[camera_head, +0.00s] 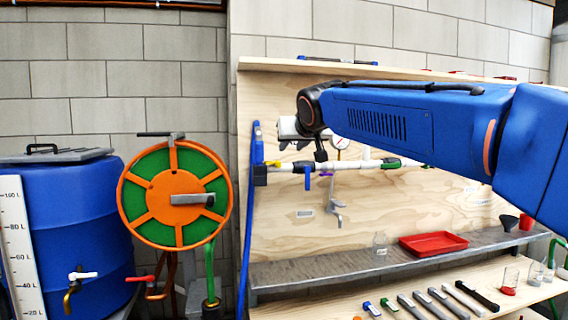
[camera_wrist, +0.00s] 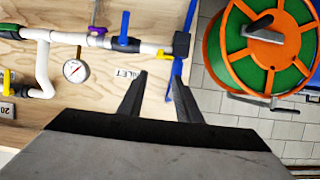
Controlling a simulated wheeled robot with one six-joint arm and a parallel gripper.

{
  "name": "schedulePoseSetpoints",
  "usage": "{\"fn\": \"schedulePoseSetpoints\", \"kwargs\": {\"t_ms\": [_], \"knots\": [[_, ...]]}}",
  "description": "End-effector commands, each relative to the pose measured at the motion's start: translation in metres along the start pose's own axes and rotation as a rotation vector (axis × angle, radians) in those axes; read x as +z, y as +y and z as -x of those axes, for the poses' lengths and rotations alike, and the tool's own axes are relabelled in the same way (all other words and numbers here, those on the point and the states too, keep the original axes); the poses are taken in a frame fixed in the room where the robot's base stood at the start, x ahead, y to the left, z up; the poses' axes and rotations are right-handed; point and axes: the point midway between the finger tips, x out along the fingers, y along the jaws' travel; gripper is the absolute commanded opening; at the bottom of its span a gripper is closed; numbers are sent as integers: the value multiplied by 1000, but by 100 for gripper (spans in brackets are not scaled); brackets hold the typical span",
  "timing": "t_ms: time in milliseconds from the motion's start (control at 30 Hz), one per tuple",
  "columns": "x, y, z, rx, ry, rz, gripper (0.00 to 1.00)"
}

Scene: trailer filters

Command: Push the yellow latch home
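The small yellow latch (camera_head: 272,163) is at the left end of the white pipe (camera_head: 345,164), by a black block (camera_head: 260,175) on the plywood board. In the wrist view the yellow latch (camera_wrist: 163,53) shows as a small piece beside the black block (camera_wrist: 181,44). My gripper (camera_wrist: 159,75) is open, with nothing between its two fingers. Its tips appear just below the latch in the wrist view, and I cannot tell the distance or any contact. In the head view my gripper (camera_head: 294,141) is partly hidden by my wrist, above the pipe's left end.
A blue valve handle (camera_wrist: 124,29) and a round gauge (camera_wrist: 75,70) are on the pipe. The orange and green hose reel (camera_head: 175,195) stands left of the board. A metal shelf (camera_head: 320,268) with a red tray (camera_head: 433,244) runs below.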

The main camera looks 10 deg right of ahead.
Motion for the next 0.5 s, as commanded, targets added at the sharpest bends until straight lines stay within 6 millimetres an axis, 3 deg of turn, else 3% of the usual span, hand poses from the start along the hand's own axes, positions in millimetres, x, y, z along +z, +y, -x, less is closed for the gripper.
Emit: {"fn": "schedulePoseSetpoints", "kwargs": {"t_ms": [167, 500], "knots": [[2, 0, -20, 1, -4, 1, 31], [2, 1, -79, 2, -5, 0, 31]]}}
